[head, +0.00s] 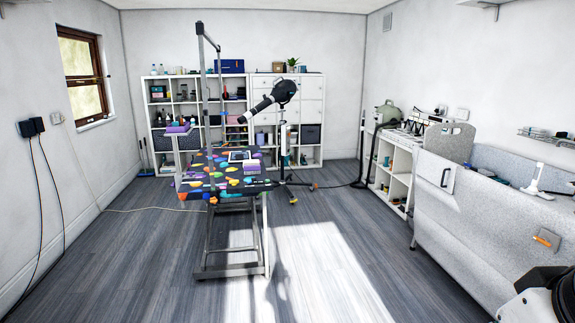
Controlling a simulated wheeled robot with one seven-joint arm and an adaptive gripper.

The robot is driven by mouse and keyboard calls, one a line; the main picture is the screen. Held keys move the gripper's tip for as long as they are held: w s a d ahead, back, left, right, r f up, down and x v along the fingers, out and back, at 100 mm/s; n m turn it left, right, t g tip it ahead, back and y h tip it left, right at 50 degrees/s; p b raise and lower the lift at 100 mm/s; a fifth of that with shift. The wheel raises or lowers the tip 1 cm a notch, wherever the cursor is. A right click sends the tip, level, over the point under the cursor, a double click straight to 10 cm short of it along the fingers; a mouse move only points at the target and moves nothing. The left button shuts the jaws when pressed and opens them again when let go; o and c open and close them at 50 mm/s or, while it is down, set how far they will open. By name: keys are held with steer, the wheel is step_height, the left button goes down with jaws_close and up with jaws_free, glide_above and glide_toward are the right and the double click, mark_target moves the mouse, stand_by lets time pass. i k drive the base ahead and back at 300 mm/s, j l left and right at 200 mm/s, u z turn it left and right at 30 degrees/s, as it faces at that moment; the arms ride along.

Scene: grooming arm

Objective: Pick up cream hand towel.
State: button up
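I cannot make out a cream hand towel for certain in the head view. The grooming table (222,185) stands in the middle of the room, with a dark top covered in multicoloured spots. A small pale, dark-edged flat item (239,156) lies on it, too small to identify. A purple block-like item (252,167) sits to its right on the table. My gripper is not in view; a black and white part at the bottom right corner seems to be my own arm.
A black stand dryer (284,91) stands just behind the table. White shelves (313,88) line the back wall. A grey tub (457,212) and a white shelf unit (401,168) run along the right. The wooden floor (340,260) in front is largely clear; a cable crosses its left side.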

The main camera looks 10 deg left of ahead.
mark_target(250, 162)
steer(key=i, duration=3.35)
steer(key=i+u, duration=0.15)
steer(key=i, duration=0.3)
steer(key=i+l+u, duration=0.15)
steer(key=i, duration=0.25)
steer(key=i+l+u, duration=0.2)
steer(key=i, duration=0.25)
steer(key=i+l+u, duration=0.15)
steer(key=i, duration=0.25)
steer(key=i+l+u, duration=1.1)
steer(key=l, duration=0.2)
